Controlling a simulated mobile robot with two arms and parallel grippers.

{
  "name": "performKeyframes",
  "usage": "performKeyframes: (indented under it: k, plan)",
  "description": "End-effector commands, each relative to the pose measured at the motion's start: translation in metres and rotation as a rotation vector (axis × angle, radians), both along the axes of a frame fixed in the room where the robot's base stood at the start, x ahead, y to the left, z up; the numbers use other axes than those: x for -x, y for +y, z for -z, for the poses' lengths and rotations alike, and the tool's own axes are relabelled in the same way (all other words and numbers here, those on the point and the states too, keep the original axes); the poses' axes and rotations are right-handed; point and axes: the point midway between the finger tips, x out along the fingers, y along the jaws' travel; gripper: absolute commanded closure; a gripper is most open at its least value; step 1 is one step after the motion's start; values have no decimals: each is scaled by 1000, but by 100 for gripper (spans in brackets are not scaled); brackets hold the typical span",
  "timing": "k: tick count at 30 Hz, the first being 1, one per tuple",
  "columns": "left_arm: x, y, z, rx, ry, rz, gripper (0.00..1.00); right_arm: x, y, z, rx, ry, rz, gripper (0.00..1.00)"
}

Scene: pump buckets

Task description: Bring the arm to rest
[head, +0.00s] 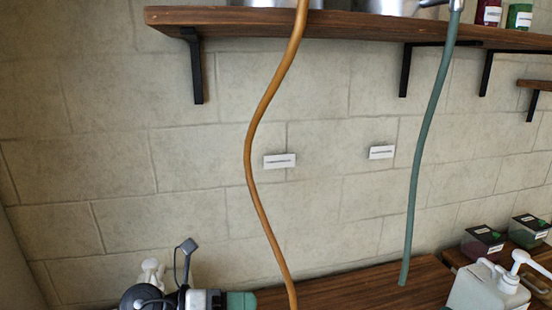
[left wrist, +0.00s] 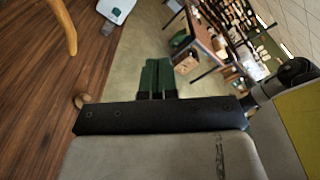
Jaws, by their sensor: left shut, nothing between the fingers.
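My left arm shows at the bottom of the head view, with its green-tipped gripper (head: 241,300) low at the wooden counter (head: 370,285). In the left wrist view the two green fingers of the left gripper (left wrist: 158,76) are together, with nothing between them. The gripper is just left of the orange hose (head: 262,195) in the head view. My right gripper is in neither view.
A green hose (head: 425,150) hangs to the right. A white pump bucket (head: 482,292) stands at lower right, near two small dark containers (head: 482,242). A wooden shelf (head: 230,17) spans the top. The wrist view shows open floor (left wrist: 130,65) beyond the counter.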

Motion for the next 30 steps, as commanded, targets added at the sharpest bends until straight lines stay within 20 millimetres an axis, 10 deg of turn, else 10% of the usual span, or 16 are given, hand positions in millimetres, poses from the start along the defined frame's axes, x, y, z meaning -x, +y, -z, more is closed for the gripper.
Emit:
performKeyframes:
  k: [5, 10, 18, 30]
  plan:
    - [1, 3, -33, 541, 273, -271, 100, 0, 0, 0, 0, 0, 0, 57]
    - [-9, 52, -18, 955, 623, -623, 100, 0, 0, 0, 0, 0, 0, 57]
    - [37, 133, 101, 1334, 1293, -1306, 100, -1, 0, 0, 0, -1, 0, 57]
    - [178, 153, 205, 1276, 1944, -1996, 100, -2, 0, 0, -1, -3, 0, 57]
